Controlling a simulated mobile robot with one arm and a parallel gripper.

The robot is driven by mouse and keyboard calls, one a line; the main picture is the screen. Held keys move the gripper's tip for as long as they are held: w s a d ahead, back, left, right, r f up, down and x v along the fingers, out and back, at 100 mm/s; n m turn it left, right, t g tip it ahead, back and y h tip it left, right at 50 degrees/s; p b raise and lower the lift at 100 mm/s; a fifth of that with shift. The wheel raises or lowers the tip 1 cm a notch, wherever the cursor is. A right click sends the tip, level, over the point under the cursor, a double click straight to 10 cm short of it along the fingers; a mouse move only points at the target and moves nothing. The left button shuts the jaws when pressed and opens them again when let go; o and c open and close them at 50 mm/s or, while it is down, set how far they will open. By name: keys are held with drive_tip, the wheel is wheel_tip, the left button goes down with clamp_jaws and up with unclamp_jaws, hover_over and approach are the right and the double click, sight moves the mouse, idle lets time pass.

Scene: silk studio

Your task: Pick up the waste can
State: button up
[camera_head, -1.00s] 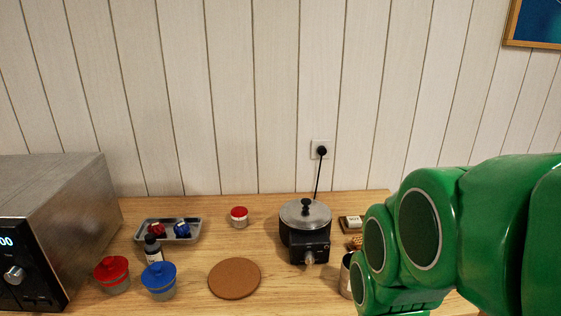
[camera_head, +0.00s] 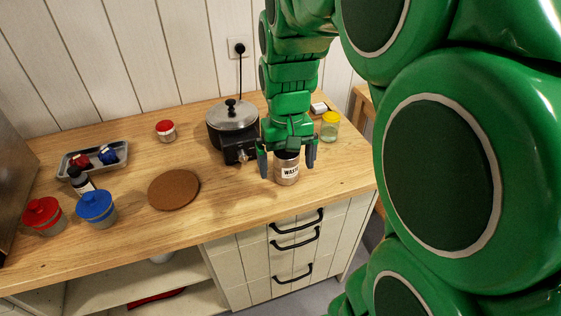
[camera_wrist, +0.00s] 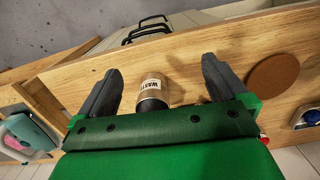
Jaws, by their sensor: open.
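The waste can (camera_head: 287,172) is a small cylinder with a white label reading "WASTE". It stands upright on the wooden counter (camera_head: 234,190), near its right part. My gripper (camera_head: 287,168) is open above and around it, with one finger on each side in the head view. In the wrist view the can (camera_wrist: 153,91) lies between the two fingers of the gripper (camera_wrist: 158,82), with visible gaps on both sides. The can's top is partly hidden by my gripper.
A black pot with a metal lid (camera_head: 231,117) stands close left of my gripper. A yellow-lidded jar (camera_head: 330,127) and a small white-topped block (camera_head: 319,108) are behind right. A cork mat (camera_head: 174,189), red-lidded pot (camera_head: 43,216) and blue-lidded pot (camera_head: 96,208) are left.

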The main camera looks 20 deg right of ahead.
approach(286, 155)
drive_tip(key=s+a, duration=0.2)
drive_tip(key=s, duration=0.2)
drive_tip(key=shift+m+t, duration=0.3)
drive_tip(key=shift+t, duration=0.1)
drive_tip(key=shift+w+d+f, duration=0.1)
drive_tip(key=shift+d+f, duration=0.1)
drive_tip(key=shift+f, duration=1.65)
drive_tip(key=shift+d+f, duration=0.15)
drive_tip(key=shift+f, duration=1.75)
drive_tip(key=shift+c, duration=0.3)
drive_tip(key=shift+r, duration=0.1)
drive_tip(key=c, duration=1.7)
drive_tip(key=shift+r, duration=0.2)
